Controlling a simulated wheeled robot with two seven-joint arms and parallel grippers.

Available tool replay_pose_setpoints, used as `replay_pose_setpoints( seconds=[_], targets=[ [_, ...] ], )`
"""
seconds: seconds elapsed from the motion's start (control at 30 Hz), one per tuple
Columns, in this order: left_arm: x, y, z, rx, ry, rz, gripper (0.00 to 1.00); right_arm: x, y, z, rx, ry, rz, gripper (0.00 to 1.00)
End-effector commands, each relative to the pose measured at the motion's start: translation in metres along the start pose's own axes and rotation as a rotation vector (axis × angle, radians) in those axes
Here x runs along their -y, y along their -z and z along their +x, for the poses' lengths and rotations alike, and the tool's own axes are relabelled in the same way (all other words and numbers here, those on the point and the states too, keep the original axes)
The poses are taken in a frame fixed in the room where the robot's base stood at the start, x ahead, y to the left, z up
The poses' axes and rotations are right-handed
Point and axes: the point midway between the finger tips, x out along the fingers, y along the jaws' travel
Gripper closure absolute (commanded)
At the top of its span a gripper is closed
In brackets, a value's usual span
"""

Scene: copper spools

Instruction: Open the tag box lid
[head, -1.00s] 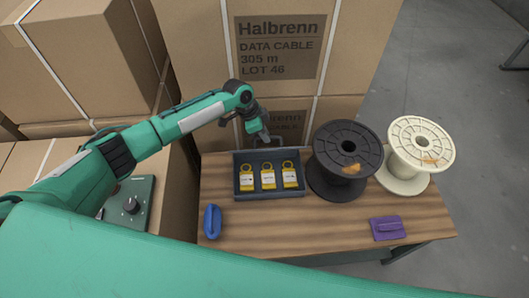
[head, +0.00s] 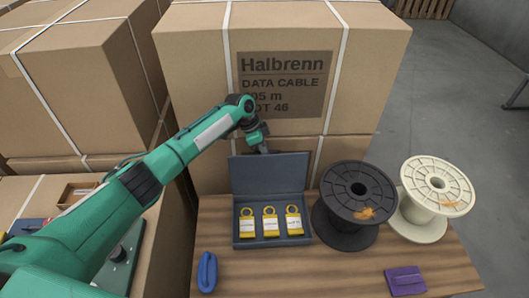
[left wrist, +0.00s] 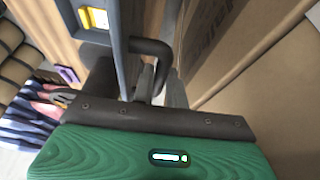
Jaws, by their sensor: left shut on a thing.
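The tag box (head: 240,232) is a dark grey open tray on the wooden table. Its lid (head: 268,175) stands raised along the back edge, inner face towards me. Several yellow tags with white labels, such as the middle tag (head: 270,222), lie in the box. My left gripper (head: 263,149) is at the lid's top edge, behind it. In the left wrist view its fingers (left wrist: 158,85) are shut on the dark bent lid handle (left wrist: 152,46); the exact contact is partly hidden. My right gripper is in neither view.
A black spool (head: 352,205) stands close right of the box, with a cream spool (head: 437,195) beyond it. A blue object (head: 207,272) and a purple object (head: 405,281) lie nearer the front. Large cartons (head: 190,60) rise close behind the lid.

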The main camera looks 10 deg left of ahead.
Motion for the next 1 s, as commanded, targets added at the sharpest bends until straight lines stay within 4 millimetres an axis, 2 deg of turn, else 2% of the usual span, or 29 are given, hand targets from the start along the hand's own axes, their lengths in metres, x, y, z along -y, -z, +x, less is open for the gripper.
replay_pose_setpoints(
  seconds=[0.03,0.47,0.5,0.6,0.87,1.0],
  targets=[
    [-0.004,-0.007,0.011,0.014,-0.015,-0.003,1.00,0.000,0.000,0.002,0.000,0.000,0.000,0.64],
    [-0.004,-0.006,0.010,0.013,-0.015,-0.003,1.00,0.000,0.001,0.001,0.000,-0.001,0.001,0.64],
    [-0.004,-0.006,0.010,0.013,-0.015,-0.003,0.80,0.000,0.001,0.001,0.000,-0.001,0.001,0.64],
    [-0.003,-0.005,0.009,0.010,-0.013,-0.003,0.64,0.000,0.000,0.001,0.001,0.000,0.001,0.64],
    [-0.001,-0.003,0.004,0.005,-0.007,-0.002,0.64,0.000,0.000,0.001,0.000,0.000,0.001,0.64],
    [0.000,-0.002,-0.006,0.002,-0.005,-0.001,0.64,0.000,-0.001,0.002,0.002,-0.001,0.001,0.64]
  ],
)
